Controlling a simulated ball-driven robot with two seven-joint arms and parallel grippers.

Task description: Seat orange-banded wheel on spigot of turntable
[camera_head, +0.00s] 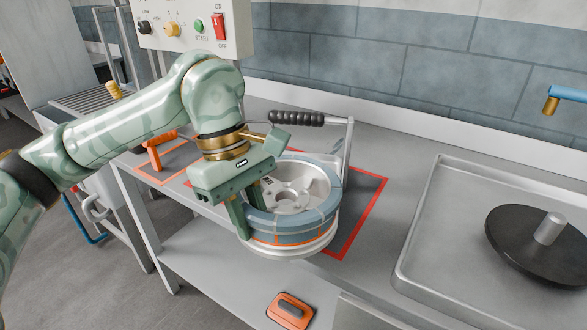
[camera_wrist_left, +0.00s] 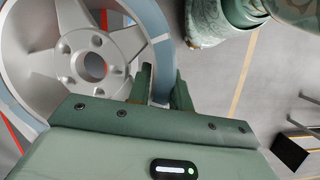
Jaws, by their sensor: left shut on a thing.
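The orange-banded wheel (camera_head: 310,186) has a silver spoked face, a blue-grey outer ring and a thin orange stripe around its side. My left gripper (camera_head: 247,210) is shut on the near-left part of its rim, one finger inside and one outside. The wrist view shows the wheel (camera_wrist_left: 95,65) with its centre hole and the gripper fingers (camera_wrist_left: 162,88) at the rim. The wheel lies about flat over the bench's front edge; its underside is hidden. The turntable (camera_head: 515,252), a black disc, sits at the right with its upright metal spigot (camera_head: 549,228) bare.
A shallow metal tray (camera_head: 420,235) holds the turntable. A metal bracket with a black handle (camera_head: 297,118) stands behind the wheel. A red outline (camera_head: 366,215) marks the bench. A blue spout (camera_head: 568,93) juts in at upper right. Bare bench lies between wheel and tray.

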